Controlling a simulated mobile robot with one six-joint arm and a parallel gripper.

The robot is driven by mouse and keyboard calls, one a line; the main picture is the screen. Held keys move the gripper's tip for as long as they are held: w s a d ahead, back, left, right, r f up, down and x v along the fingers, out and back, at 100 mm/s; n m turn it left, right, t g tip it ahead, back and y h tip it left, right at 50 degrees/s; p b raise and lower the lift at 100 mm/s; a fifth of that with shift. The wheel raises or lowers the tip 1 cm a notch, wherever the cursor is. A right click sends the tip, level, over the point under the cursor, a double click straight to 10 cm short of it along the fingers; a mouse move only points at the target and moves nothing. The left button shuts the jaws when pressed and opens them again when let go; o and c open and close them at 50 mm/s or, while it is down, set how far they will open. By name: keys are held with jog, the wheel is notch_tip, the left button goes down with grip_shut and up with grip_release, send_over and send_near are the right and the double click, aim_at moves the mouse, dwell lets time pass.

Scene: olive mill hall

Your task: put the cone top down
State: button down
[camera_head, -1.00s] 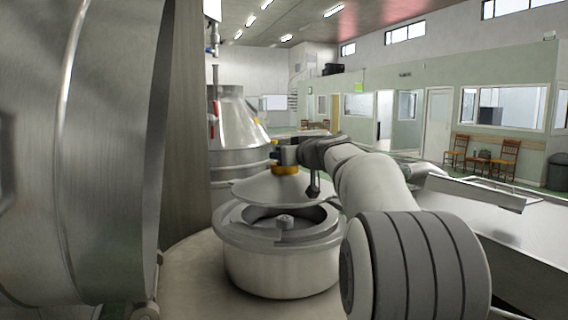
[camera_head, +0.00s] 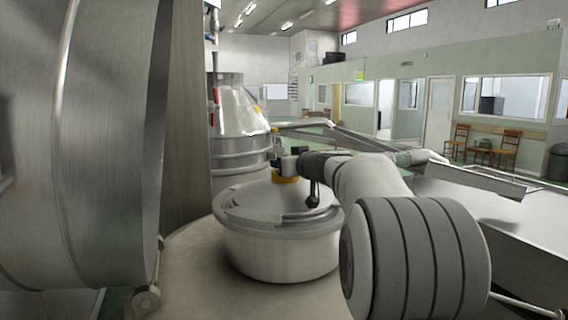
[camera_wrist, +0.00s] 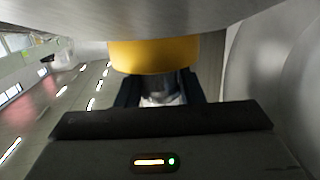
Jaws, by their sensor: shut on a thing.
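The cone top (camera_head: 256,197), a shallow grey metal cone with a yellow collar (camera_head: 285,179), is low at the mouth of a round metal pot (camera_head: 283,254). It covers the opening; I cannot tell whether it rests fully on the seat inside the rim. My gripper (camera_head: 288,163) is above the cone top and shut on its short upper end, just above the yellow collar. In the wrist view the fingers (camera_wrist: 160,95) close around a grey stub next to the yellow collar (camera_wrist: 155,56), and the cone's grey surface (camera_wrist: 150,15) fills the top edge.
A large steel drum (camera_head: 90,150) stands close on the left. A tall steel vessel (camera_head: 238,125) with a red-handled valve is behind the pot. A long metal trough (camera_head: 470,185) lies to the right. Chairs (camera_head: 508,148) stand by the far wall.

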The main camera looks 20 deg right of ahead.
jog(key=c, duration=1.4)
grip_release()
jog(key=shift+f, duration=0.1)
jog(key=o, duration=0.4)
jog(key=shift+o, duration=0.2)
jog(key=shift+s, duration=0.1)
jog(key=shift+r, duration=0.25)
jog(key=b+v, duration=0.3)
jog(key=v, duration=0.9)
jog(key=shift+f, duration=0.1)
